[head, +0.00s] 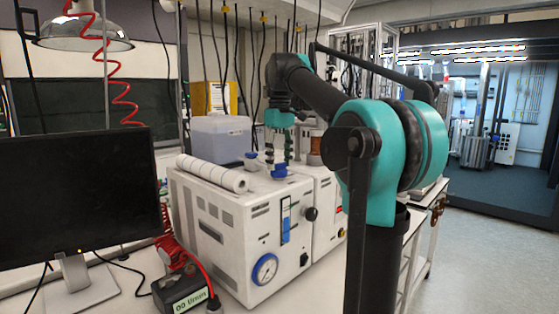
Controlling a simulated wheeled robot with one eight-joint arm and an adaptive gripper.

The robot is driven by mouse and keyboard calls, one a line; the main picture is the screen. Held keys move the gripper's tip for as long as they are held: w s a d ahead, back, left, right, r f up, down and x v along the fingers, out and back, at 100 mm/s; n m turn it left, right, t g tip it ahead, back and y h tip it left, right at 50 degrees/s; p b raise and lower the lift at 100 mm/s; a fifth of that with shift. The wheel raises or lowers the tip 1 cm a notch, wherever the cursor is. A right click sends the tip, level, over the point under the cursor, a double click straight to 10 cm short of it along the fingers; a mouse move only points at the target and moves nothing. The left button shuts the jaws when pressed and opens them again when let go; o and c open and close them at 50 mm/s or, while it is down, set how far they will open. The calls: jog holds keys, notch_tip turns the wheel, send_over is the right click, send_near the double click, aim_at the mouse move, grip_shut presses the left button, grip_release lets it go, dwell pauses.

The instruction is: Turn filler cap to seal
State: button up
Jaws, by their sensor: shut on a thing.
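My gripper (279,156) points straight down over the top of a white reactor unit (240,225) with a round gauge on its front. Its fingers are shut on a small blue cap (279,171), which I take to be the filler cap. The cap sits at the top face of the unit, near its back right. The fingers partly hide it, and I cannot tell how far it is turned. A second blue cap or fitting (251,155) shows further back, to the left of my gripper.
A white roll (212,173) lies on the unit, left of my gripper. A clear plastic box (220,138) stands behind. A black monitor (75,195) stands at the left, with a red coiled hose (125,90) hanging nearby. Open floor (480,240) lies at the right.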

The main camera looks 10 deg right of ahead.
jog(key=m, duration=1.3)
jog(key=shift+s+m, duration=0.1)
jog(key=shift+m, duration=2.1)
jog(key=o, duration=1.2)
jog(key=shift+c, duration=0.2)
notch_tip(320, 180, up, 12)
